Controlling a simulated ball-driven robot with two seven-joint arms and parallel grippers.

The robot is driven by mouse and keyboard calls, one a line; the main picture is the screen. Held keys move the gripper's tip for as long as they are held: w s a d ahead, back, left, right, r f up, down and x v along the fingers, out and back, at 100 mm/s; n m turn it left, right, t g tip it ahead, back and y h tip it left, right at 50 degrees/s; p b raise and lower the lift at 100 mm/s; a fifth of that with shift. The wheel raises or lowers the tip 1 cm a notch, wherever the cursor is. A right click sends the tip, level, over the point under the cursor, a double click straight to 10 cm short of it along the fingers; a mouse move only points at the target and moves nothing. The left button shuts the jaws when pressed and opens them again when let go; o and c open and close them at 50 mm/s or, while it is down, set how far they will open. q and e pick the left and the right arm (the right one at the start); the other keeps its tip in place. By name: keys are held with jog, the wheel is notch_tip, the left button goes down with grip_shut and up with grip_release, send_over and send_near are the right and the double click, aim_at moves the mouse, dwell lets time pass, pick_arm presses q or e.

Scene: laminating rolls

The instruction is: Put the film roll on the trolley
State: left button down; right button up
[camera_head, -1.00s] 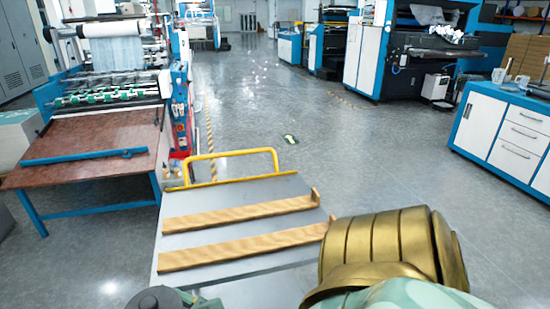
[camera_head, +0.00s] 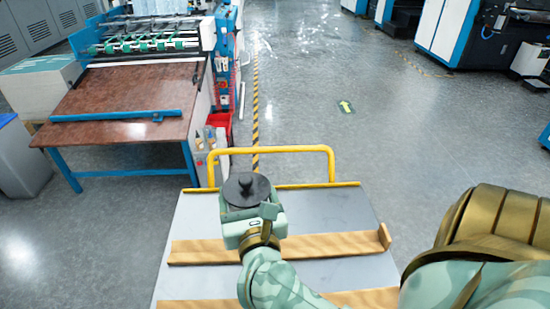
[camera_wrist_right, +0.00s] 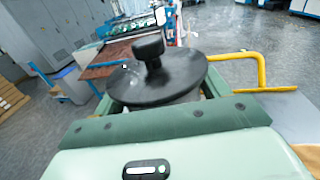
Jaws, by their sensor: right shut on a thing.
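The trolley (camera_head: 345,208) has a flat grey deck, two wooden strips across it and a yellow handle at its far end. My right gripper (camera_head: 247,200) is over the far left part of the deck, shut on the film roll (camera_head: 245,188). Of the roll I see a black round end disc with a knob on top, facing up; its body is hidden below the disc and the gripper. The disc also shows large in the right wrist view (camera_wrist_right: 155,80). I cannot tell whether the roll touches the deck. My left gripper is not in view.
A machine with a reddish-brown table (camera_head: 125,105) and blue legs stands at the left, beyond the trolley. A yellow handle (camera_head: 270,150) rises at the deck's far edge. The floor (camera_head: 400,140) to the right is clear. More machines stand at the back right.

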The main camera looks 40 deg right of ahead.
jog(key=shift+w+d+f+m+g+h, duration=0.1)
jog(key=shift+w+d+m+g+h, duration=0.4)
jog(key=shift+h, duration=0.4)
pick_arm(q)
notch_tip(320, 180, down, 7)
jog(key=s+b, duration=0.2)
jog(key=b, duration=0.5)
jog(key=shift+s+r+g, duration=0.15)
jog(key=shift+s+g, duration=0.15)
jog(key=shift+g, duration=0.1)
pick_arm(e)
jog(key=w+d+f+m+g+h, duration=0.1)
jog(key=w+d+f, duration=0.8)
jog(key=w+f, duration=0.2)
notch_tip(320, 180, down, 2)
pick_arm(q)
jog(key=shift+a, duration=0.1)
pick_arm(e)
jog(key=shift+d, duration=0.1)
